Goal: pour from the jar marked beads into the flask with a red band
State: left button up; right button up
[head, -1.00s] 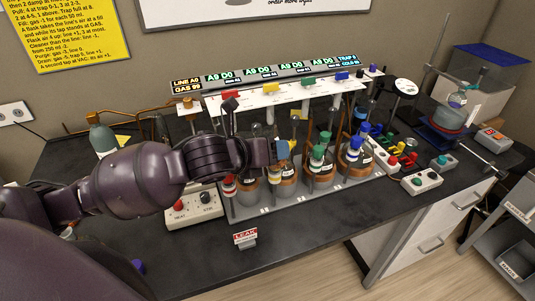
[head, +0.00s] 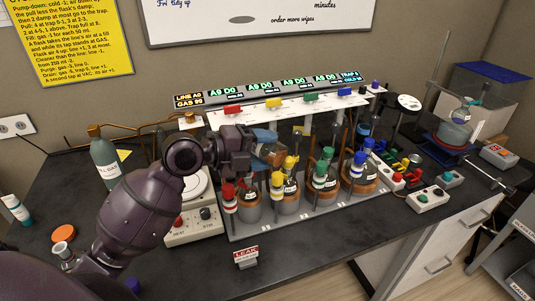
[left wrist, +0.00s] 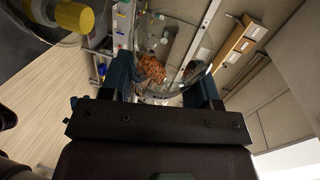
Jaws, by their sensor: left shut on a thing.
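My left gripper (head: 256,149) is shut on a clear glass jar (head: 270,152), tilted well over on its side above the flask row. In the left wrist view, the jar (left wrist: 172,45) sits between the fingers (left wrist: 160,85), with orange-brown beads (left wrist: 151,68) inside. Its marking cannot be read. The flask at the row's left end (head: 248,192), with red caps (head: 228,191) beside it, stands upright in a brown ring, just below and left of the jar. Its band is not clear. I cannot tell whether beads are falling. My right gripper is not in view.
Flasks with yellow (head: 278,179), green (head: 320,168) and blue (head: 360,158) caps stand close on the right. A white valve rail (head: 290,103) runs behind. A hotplate (head: 190,228) is left of the row; a LEAK sign (head: 246,256) stands in front.

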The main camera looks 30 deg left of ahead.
pick_arm(q)
jog(key=shift+w+a+r+n+h+p, duration=0.1)
jog(key=shift+a+r+n+h+p, duration=0.2)
jog(key=shift+a+n+h+p, duration=0.4)
jog(key=shift+d+f+b, duration=0.1)
jog(key=shift+d+b, duration=0.15)
jog(key=shift+b, duration=0.2)
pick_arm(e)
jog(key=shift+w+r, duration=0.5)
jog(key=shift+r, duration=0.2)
pick_arm(q)
jog(key=shift+a+n+t+b, duration=0.1)
jog(key=shift+n+t+b, duration=0.2)
jog(key=shift+n, duration=0.1)
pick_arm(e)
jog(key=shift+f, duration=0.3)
pick_arm(q)
jog(key=shift+w, duration=0.1)
jog(key=shift+a+r+n+b, duration=0.15)
jog(key=shift+r+n+b, duration=0.15)
jog(key=shift+r+n, duration=0.1)
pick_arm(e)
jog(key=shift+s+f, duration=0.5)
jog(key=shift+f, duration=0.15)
pick_arm(q)
jog(key=shift+f, duration=0.1)
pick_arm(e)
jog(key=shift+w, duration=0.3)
